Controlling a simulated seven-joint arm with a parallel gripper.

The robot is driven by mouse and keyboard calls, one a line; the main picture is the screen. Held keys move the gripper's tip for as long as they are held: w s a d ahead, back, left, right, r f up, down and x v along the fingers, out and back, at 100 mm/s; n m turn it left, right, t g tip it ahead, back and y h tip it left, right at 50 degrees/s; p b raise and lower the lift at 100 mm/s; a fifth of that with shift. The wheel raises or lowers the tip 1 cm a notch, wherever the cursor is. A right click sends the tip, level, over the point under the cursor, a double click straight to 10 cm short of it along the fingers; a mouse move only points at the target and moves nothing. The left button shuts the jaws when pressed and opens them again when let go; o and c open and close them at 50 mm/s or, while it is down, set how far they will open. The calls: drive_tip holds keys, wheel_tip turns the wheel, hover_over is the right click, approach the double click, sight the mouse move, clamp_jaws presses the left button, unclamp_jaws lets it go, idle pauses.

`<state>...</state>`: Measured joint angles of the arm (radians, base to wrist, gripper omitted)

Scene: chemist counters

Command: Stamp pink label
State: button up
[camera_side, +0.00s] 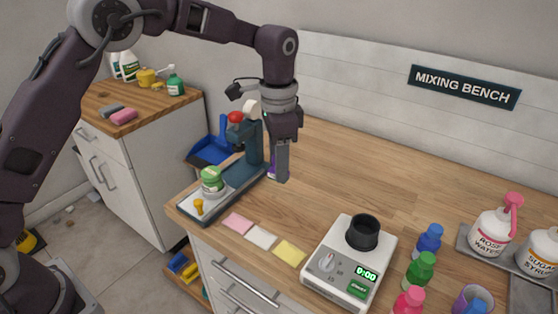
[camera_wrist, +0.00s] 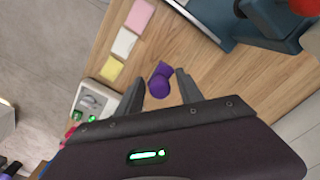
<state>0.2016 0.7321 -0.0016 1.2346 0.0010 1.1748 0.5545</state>
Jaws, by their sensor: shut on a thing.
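The pink label (camera_side: 237,222) lies flat near the counter's front edge, at the left end of a row with a white label (camera_side: 261,237) and a yellow label (camera_side: 289,252). It also shows at the top of the wrist view (camera_wrist: 138,17). My gripper (camera_side: 279,177) is low over the counter, behind the labels and right of the blue-grey press. It is shut on a purple stamp-like object (camera_wrist: 160,82), which sits between the fingers in the wrist view. In the side view a finger hides most of the purple object. I cannot tell whether it touches the counter.
The blue-grey press (camera_side: 254,146) with a red knob stands close left of my gripper, a green-lidded jar (camera_side: 212,181) on its base. A white timer device (camera_side: 350,262) with a black cup and several bottles stand at the right.

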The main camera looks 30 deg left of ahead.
drive_tip(key=s+a+f, duration=0.3)
drive_tip(key=s+a, duration=0.2)
drive_tip(key=s, duration=0.3)
drive_tip(key=shift+s+a+f, duration=0.1)
drive_tip(key=shift+s+f, duration=0.1)
drive_tip(key=shift+f, duration=1.25)
drive_tip(key=shift+s+f, duration=0.15)
drive_tip(key=shift+f, duration=1.25)
drive_tip(key=shift+f, duration=0.55)
wheel_tip(320, 180, up, 7)
drive_tip(key=shift+w, duration=0.1)
